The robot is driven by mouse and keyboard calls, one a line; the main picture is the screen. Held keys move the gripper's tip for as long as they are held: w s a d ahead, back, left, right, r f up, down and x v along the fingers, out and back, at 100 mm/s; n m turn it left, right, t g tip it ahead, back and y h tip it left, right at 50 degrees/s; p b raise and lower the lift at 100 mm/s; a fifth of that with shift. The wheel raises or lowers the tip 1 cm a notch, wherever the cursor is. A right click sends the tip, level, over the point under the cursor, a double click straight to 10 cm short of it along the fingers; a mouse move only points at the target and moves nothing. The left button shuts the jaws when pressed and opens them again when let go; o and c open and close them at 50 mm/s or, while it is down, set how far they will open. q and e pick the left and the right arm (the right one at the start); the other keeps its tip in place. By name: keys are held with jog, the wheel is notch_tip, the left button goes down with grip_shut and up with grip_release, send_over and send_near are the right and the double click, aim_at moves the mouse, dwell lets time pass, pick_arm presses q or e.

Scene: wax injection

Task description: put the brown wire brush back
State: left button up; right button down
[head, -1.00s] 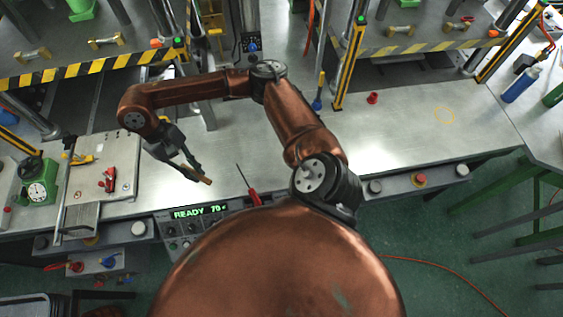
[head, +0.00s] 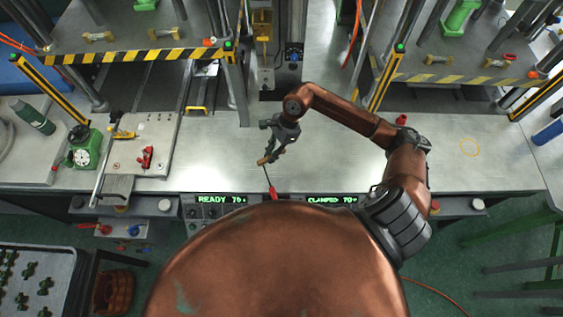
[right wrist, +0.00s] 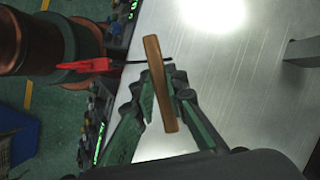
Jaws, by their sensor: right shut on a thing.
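The brown wire brush (head: 264,161) is in my right gripper (head: 275,152), over the front part of the metal bench. A red-handled screwdriver (head: 272,192) with a thin dark shaft is just in front of the gripper. It also shows beyond the brush in the right wrist view (right wrist: 84,65). My left gripper is out of view.
A thin yellow-orange circle (head: 470,147) marks clear bench at right. A small red cup (head: 401,120) stands between the gripper and the circle. Presses with striped guards (head: 140,56) stand behind. A green dial gauge (head: 83,148) and a plate with a red clamp (head: 146,157) are at left.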

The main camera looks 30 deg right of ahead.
jog(key=d+m+t, duration=0.1)
jog(key=m, duration=0.1)
jog(key=d+m+t+p, duration=0.1)
jog(key=d+m, duration=0.1)
jog(key=m, duration=0.1)
jog(key=shift+w+d+h, duration=0.1)
jog(key=shift+h, duration=0.2)
jog(key=shift+d+f+m+p, duration=0.1)
jog(key=shift+d+m+p, duration=0.1)
jog(key=shift+m+p, duration=0.15)
jog(key=p, duration=0.1)
send_over(276, 165)
jog(key=s+d, duration=0.1)
jog(key=shift+m, duration=0.25)
notch_tip(276, 165, down, 5)
jog(key=shift+s+d+f, duration=0.1)
notch_tip(276, 165, down, 4)
jog(key=shift+f+p, duration=0.2)
jog(key=shift+p, duration=0.15)
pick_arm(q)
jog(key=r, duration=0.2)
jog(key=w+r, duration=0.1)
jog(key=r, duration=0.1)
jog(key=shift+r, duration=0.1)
pick_arm(e)
jog(key=shift+f, duration=0.2)
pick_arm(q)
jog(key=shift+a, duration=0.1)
